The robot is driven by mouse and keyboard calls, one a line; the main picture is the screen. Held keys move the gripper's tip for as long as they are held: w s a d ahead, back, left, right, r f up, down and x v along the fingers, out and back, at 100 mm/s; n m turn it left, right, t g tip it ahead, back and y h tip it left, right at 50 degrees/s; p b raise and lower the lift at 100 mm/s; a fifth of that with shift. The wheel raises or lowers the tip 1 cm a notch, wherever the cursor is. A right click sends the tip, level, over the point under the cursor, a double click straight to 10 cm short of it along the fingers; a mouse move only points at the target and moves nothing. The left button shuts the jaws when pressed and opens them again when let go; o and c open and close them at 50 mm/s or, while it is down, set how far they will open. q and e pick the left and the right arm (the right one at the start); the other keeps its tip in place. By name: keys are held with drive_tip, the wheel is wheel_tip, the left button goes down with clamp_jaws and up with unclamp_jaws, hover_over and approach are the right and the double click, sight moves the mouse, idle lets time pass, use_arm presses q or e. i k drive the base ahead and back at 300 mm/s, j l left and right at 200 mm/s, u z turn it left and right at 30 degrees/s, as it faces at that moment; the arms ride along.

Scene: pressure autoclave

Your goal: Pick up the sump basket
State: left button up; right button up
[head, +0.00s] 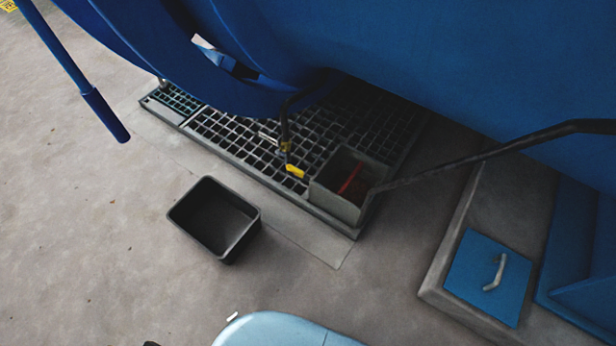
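A grey square open-topped box (336,199), which looks like the sump basket, sits at the front right corner of the dark floor grating (240,150). Something red (351,178) shows inside it. A long dark rod (450,163) runs from the right down to the box's right side; I cannot tell whether it is joined to the box. A black open bin (236,239) stands apart on the floor, front left of the grating, and looks empty. Neither of my grippers is in view.
The big blue vessel (430,60) overhangs the grating. A dark pipe with a yellow-handled valve (296,171) hangs left of the box. A blue rod (105,113) hangs at the left. A blue lid with a handle (470,284) lies at the right. The left floor is clear.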

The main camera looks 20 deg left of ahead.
sight(349, 181)
drive_tip(key=u, duration=0.4)
drive_tip(key=j+u, duration=0.1)
drive_tip(key=u, duration=1.05)
drive_tip(key=z, duration=1.45)
drive_tip(key=u, duration=0.3)
drive_tip(key=i+l+u, duration=0.15)
drive_tip(key=i+u, duration=0.15)
drive_tip(key=i, duration=0.2)
